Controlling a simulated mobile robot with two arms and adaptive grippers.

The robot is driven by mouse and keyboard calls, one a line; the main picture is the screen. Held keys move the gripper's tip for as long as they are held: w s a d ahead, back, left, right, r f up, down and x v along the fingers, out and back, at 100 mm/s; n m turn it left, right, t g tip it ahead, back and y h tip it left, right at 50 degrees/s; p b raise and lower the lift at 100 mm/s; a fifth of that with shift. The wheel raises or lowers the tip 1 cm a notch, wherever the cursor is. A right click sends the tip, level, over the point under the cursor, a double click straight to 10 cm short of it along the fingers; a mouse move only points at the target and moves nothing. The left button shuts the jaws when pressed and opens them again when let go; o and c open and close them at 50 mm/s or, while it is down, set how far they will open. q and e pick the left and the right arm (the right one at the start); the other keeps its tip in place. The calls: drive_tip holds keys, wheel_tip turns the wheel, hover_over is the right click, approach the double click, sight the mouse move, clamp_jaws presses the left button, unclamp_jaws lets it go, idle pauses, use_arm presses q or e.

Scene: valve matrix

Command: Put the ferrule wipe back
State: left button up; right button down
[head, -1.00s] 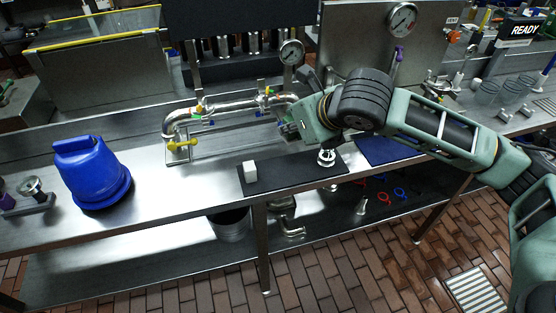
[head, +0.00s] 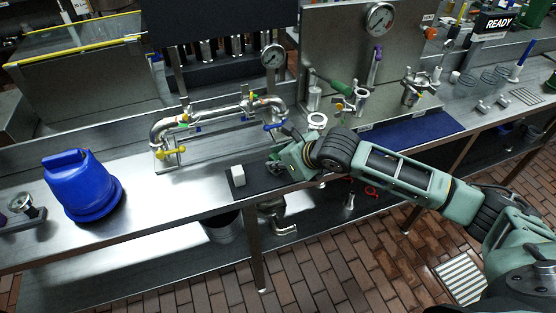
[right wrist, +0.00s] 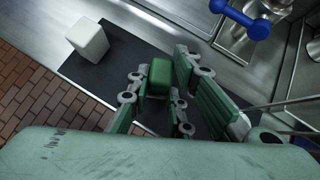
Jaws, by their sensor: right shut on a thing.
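My right gripper (head: 284,160) is over the black mat (head: 250,189) on the bench, to the right of the white block (head: 238,175). In the right wrist view its fingers (right wrist: 157,98) are shut on a small dark green block (right wrist: 158,78), which looks like the ferrule wipe. The block is over the mat; I cannot tell whether it touches it. The white block (right wrist: 88,40) stands on the mat, apart from the fingers. My forearm hides the mat's right part in the head view. My left gripper is not in view.
The steel pipe assembly (head: 212,121) with coloured valve handles stands behind the mat. A blue bucket-like vessel (head: 80,187) is on the left. A panel with a gauge (head: 380,18) and a blue mat (head: 410,131) are on the right. Bare bench lies left of the mat.

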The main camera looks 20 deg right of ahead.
drive_tip(key=shift+f, duration=0.2)
drive_tip(key=c, duration=1.6)
unclamp_jaws()
drive_tip(key=shift+r, duration=0.1)
drive_tip(key=shift+s+d+r, duration=0.1)
drive_tip(key=shift+r, duration=0.15)
drive_tip(key=v, duration=1.1)
drive_tip(key=shift+s+r+b, duration=0.1)
drive_tip(key=shift+s+b, duration=0.15)
drive_tip(key=shift+b, duration=0.05)
